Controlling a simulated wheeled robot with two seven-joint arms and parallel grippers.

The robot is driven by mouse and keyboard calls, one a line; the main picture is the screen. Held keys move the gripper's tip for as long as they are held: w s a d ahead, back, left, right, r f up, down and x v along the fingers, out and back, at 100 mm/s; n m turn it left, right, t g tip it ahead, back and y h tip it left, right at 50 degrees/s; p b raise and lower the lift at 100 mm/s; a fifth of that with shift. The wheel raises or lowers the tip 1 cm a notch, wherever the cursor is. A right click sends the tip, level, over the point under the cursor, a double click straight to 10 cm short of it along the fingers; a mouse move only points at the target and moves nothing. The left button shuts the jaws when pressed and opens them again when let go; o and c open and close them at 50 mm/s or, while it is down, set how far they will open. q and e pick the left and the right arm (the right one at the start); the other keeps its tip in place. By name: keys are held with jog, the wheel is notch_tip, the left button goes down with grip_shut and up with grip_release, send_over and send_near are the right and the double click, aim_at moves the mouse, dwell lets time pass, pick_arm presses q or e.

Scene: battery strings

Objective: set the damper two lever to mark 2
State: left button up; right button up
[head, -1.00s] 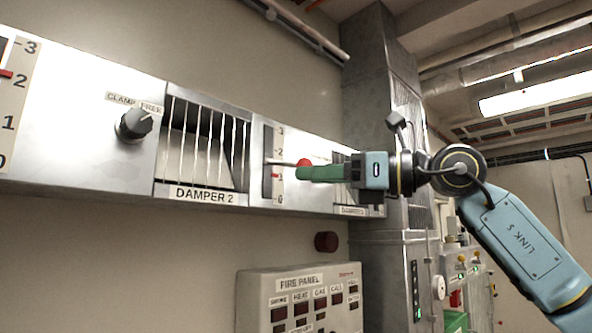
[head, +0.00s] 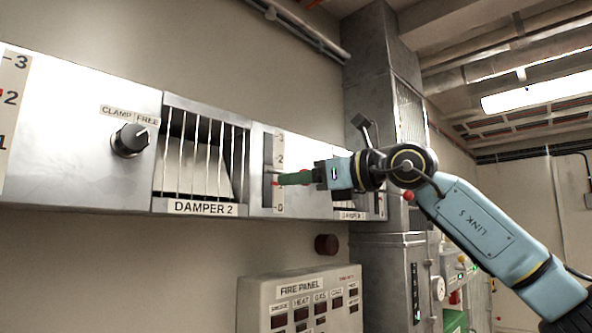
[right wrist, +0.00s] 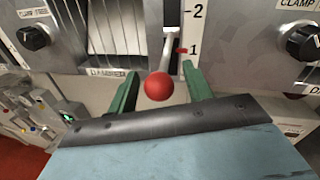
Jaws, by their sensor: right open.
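The damper two panel has a slotted scale (head: 279,172) to the right of the DAMPER 2 grille, with marks from 0 to 3. A red pointer (right wrist: 182,51) sits by mark 1. The lever's red ball knob (right wrist: 156,86) shows in the right wrist view, on a pale rod coming out of the slot. My right gripper (head: 284,179) is open at the slot, with its green fingers (right wrist: 160,82) on either side of the knob and small gaps showing. In the head view the fingers hide the knob. My left gripper is out of view.
A CLAMP/FREE dial (head: 130,140) is left of the DAMPER 2 grille (head: 207,98). A fire panel (head: 300,289) and a dark red round button (head: 326,244) are below. A grey metal column (head: 372,90) stands to the right, behind my arm.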

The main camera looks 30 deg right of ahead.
jog(key=shift+x, duration=0.75)
grip_shut()
